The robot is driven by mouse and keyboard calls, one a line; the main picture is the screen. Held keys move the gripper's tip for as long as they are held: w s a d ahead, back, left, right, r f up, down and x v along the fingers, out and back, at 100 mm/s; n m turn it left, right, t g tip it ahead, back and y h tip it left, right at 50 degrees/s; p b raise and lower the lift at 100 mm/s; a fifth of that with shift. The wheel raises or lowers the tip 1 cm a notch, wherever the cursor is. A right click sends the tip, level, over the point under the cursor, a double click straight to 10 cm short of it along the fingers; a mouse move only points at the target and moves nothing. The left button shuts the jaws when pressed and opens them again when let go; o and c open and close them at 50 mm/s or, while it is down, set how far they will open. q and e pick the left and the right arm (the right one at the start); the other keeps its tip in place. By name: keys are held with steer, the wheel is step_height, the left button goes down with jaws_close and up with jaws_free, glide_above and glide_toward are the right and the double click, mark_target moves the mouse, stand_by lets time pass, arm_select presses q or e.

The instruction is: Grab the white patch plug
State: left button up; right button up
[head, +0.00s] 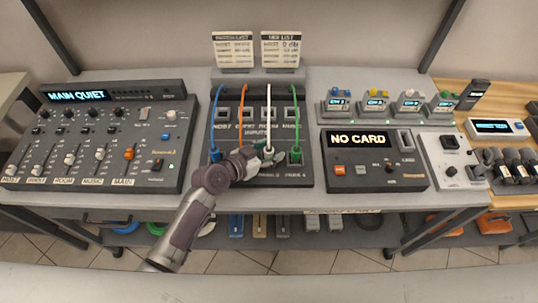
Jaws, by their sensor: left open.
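The patch bay (224,105) stands at the middle of the bench, with blue, orange, white and green cables coming down its face. The white cable (269,112) runs down to the white patch plug, which is mostly hidden by my gripper. My left gripper (270,155) is open at the lower end of the white cable; whether it touches the plug I cannot tell. The blue plug (215,155) is to its left and the green plug (295,156) close to its right. The orange cable (242,112) ends behind my gripper. My right gripper is not in view.
A mixer console (100,140) reading MAIN QUIET is on the left. A NO CARD unit (373,160) is on the right, with several small coloured-top units (376,103) behind it. Two list cards (233,50) stand at the back. The bench's front strip is clear.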

arm_select(q)
steer(key=shift+c, duration=0.3)
jaws_close()
steer(key=shift+r, duration=0.15)
